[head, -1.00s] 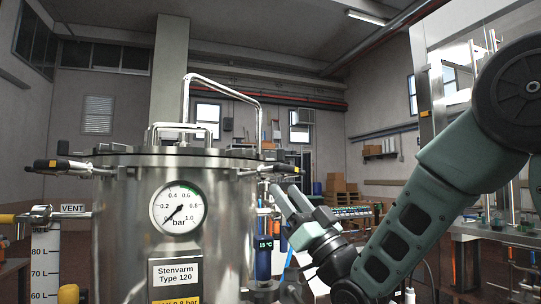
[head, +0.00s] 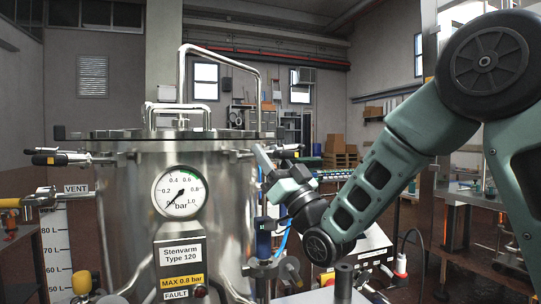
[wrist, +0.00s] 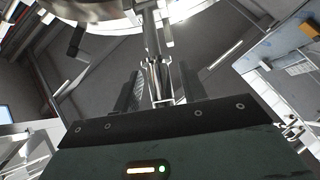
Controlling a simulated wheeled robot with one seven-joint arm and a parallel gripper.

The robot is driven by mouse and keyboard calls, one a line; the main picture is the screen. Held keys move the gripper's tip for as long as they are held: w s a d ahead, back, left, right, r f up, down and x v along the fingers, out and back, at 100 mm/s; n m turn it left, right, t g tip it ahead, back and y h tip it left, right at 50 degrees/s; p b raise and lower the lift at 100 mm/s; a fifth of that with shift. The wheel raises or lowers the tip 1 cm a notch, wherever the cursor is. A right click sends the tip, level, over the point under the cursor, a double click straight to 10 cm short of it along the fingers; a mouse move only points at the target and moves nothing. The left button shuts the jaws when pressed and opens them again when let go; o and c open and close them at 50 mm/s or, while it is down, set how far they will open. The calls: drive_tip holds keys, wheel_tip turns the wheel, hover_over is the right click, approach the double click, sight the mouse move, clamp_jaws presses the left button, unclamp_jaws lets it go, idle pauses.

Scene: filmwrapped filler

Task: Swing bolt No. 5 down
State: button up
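The steel vessel (head: 140,205) stands left of centre in the head view, its round lid (head: 165,134) on top. A swing bolt with a dark handle (head: 287,148) sticks out at the right of the rim, and another (head: 50,159) at the left. I can read no bolt numbers, so I cannot tell which is No. 5. My gripper (head: 264,163) is beside the vessel's right side, just below the rim. In the wrist view its two dark fingers (wrist: 159,74) stand apart with a silver bolt-like rod (wrist: 154,45) between them; contact is not clear.
A tall bent lid handle (head: 258,90) rises above the lid. A pressure gauge (head: 179,191) and a label plate (head: 180,253) are on the vessel's front. A blue fitting (head: 263,240) and pipework sit below my gripper. A vent valve (head: 42,197) is at the left.

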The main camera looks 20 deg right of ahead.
clamp_jaws()
drive_tip(key=shift+r+g, duration=0.5)
drive_tip(key=shift+o, duration=0.8)
unclamp_jaws()
drive_tip(key=b+v, duration=1.3)
drive_tip(key=v, duration=0.4)
drive_tip(key=shift+s+b, duration=0.2)
drive_tip(key=shift+b, duration=0.1)
drive_tip(key=shift+f, duration=0.1)
